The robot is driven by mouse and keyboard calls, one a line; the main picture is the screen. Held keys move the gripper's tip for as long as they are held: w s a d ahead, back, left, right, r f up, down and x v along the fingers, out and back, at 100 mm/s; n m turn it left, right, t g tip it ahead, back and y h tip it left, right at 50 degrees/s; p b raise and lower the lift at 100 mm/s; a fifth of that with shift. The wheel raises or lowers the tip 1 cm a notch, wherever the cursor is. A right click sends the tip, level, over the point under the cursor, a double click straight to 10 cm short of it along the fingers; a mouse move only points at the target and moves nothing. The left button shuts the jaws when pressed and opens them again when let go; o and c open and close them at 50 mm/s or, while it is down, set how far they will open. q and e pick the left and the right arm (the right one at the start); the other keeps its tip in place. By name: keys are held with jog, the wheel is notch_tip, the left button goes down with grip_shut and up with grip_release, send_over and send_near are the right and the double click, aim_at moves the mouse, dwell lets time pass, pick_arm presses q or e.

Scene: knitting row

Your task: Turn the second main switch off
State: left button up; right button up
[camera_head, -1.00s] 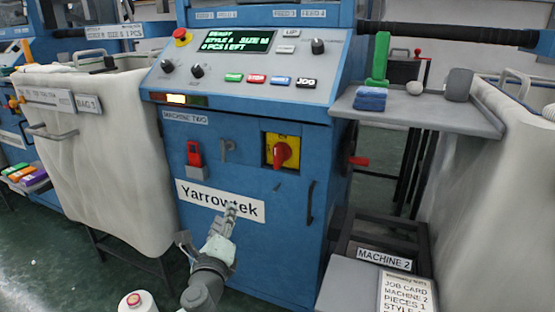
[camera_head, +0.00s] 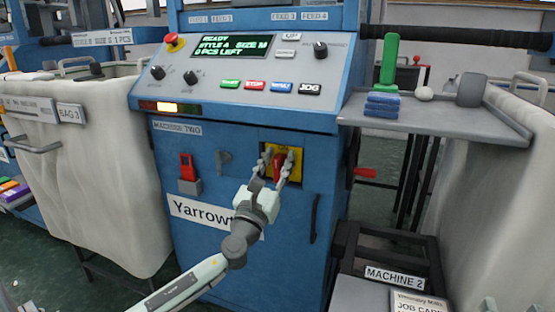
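The second machine's main switch is a red knob (camera_head: 278,167) on a yellow plate (camera_head: 297,155), on the blue front of the machine labelled "MACHINE TWO" (camera_head: 177,128). The knob's handle looks about upright, but it is partly hidden. My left gripper (camera_head: 275,166) reaches up from below with one finger on each side of the knob. The fingers are apart; I cannot tell whether they touch the knob. Two separated grey tips at the bottom right edge look like my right gripper (camera_head: 501,306), mostly out of view. The display (camera_head: 231,47) reads READY and an amber lamp (camera_head: 167,107) is lit.
A red device (camera_head: 187,166) in a grey holder and a grey hook (camera_head: 223,161) are left of the switch. A black handle (camera_head: 312,218) is below right. A side shelf (camera_head: 435,121) holds blue cloth and a green object. A white bag (camera_head: 95,185) hangs at left.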

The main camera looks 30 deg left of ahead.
pick_arm(q)
grip_shut()
